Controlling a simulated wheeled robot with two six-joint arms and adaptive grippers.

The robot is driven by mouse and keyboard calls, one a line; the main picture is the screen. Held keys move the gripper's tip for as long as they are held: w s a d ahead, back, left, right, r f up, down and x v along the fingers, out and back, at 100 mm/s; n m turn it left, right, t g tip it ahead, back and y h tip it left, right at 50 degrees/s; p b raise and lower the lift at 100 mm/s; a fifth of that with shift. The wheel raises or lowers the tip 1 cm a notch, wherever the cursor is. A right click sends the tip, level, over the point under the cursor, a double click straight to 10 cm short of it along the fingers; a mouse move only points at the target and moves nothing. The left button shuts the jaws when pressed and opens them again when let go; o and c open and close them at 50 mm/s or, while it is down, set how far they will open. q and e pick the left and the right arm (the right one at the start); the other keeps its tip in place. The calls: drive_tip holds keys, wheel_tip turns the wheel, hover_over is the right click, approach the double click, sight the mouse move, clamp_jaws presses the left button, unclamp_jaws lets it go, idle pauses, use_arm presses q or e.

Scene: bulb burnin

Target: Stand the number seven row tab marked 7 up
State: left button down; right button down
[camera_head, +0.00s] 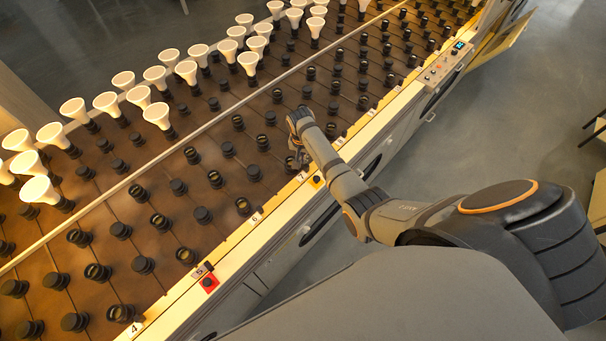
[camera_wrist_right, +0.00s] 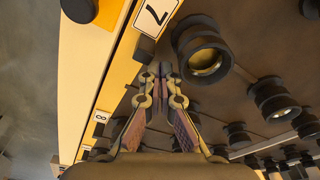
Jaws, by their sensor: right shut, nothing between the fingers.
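The row tab marked 7 (camera_wrist_right: 155,15) is a small white plate with a black 7 on the yellow rail. It appears to lie flat, its face towards the right wrist camera. In the head view the tab (camera_head: 300,177) sits on the near rail, just below my right gripper (camera_head: 297,161). In the wrist view my right gripper (camera_wrist_right: 161,70) has its fingertips together and empty, just beyond the tab's lower edge and beside a dark socket. I cannot tell whether they touch anything. My left gripper is not in view.
Dark sockets (camera_wrist_right: 204,61) crowd the brown deck beside the rail. White bulbs (camera_head: 158,115) fill the far rows. Other tabs on the rail include 8 (camera_wrist_right: 101,117), 6 (camera_head: 255,218) and 5 (camera_head: 199,272). A red button (camera_head: 209,282) and a yellow one (camera_head: 316,181) sit on the front edge.

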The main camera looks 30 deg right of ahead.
drive_tip(key=shift+f+b, duration=0.5)
drive_tip(key=shift+f, duration=0.4)
drive_tip(key=shift+r, duration=0.15)
drive_tip(key=shift+r+p, duration=0.5)
drive_tip(key=shift+p, duration=0.35)
